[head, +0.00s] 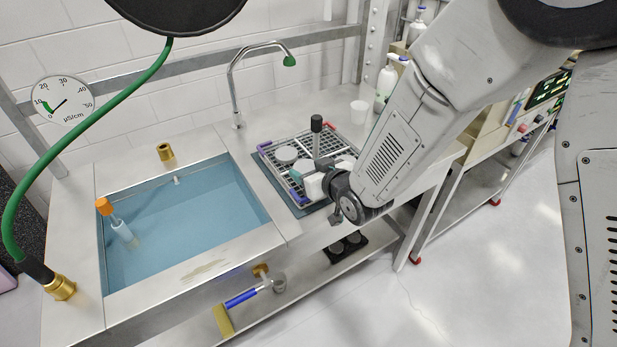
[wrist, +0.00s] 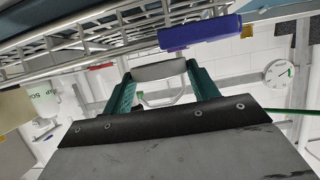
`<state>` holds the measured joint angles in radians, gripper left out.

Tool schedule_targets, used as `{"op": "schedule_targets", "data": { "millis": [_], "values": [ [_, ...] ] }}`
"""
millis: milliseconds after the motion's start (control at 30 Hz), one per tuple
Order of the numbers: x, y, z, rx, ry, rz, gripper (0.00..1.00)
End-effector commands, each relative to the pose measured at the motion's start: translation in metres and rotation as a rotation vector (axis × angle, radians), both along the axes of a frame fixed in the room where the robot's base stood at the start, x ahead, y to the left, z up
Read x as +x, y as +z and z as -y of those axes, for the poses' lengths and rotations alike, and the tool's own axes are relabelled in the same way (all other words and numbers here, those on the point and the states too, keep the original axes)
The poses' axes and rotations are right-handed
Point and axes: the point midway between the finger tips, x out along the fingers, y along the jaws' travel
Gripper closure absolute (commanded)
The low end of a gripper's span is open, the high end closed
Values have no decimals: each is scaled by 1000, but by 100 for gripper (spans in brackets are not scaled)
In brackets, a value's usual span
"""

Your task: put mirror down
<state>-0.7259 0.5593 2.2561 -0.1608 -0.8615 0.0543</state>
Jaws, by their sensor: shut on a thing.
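My gripper (head: 318,182) is at the near right edge of the wire rack (head: 262,152), low over its rim. In the wrist view my gripper's green fingers (wrist: 162,84) are shut on a pale grey, round-edged piece, which I take to be the mirror (wrist: 158,71). Only its edge shows there. In the head view my gripper and wrist largely hide it, and I cannot tell whether it touches the rack. Grey discs (head: 286,154) lie in the rack. A black-topped rod (head: 316,124) stands upright there.
A water-filled sink (head: 185,225) lies left of the rack, with an orange-capped probe (head: 104,206) in it. A tap (head: 237,85) stands behind. A purple clip (wrist: 200,33) on the rack is close to my fingers. A white cup (head: 359,112) stands behind the rack.

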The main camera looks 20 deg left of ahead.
Motion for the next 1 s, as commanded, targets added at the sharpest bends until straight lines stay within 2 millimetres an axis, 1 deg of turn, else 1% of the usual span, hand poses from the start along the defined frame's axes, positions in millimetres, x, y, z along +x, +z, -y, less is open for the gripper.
{"op": "schedule_targets", "data": {
  "millis": [33,100,167,300,567,600,867,967,1000],
  "values": [
    [-1,-15,3,-8,-2,-9,67],
    [-2,-26,1,-7,1,-8,67],
    [-5,-33,-3,-6,6,-7,67],
    [-6,-33,-7,-3,11,-4,67],
    [-5,-38,-5,-4,9,-6,67],
    [-5,-37,-5,-5,8,-5,32],
    [-5,-37,-3,-5,7,-5,32],
    [-4,-32,-3,-4,6,-4,32],
    [-7,-32,0,-4,6,-6,32]
  ]
}}
